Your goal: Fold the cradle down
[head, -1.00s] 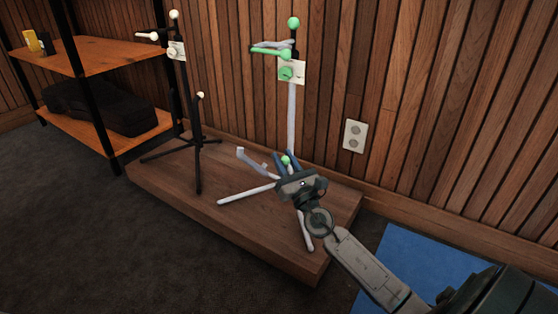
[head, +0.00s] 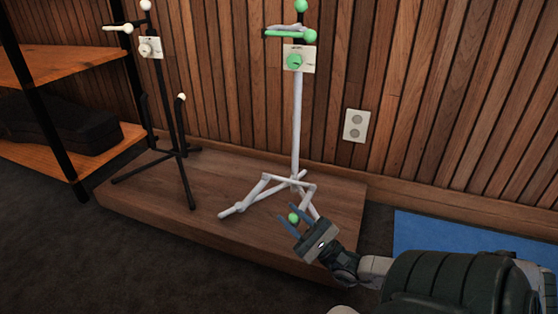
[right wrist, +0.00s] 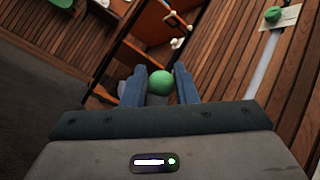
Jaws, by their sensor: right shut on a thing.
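The white ukulele stand (head: 297,125) stands upright on the wooden platform, with spread feet at its base. Its cradle (head: 290,183) is low on the post, with white arms now reaching down and forward close to the platform. A green ball (head: 293,217) is at the cradle's front end. My right gripper (head: 298,213) has its blue fingers on either side of this ball and is shut on it. The ball also shows between the fingers in the right wrist view (right wrist: 160,83). The exact contact is partly hidden. My left gripper is not in view.
A similar black stand (head: 170,100) with white knobs stands to the left on the platform (head: 150,205). A shelf (head: 60,58) is at the far left. The plank wall with an outlet (head: 356,125) is behind. A blue mat (head: 450,238) lies at right.

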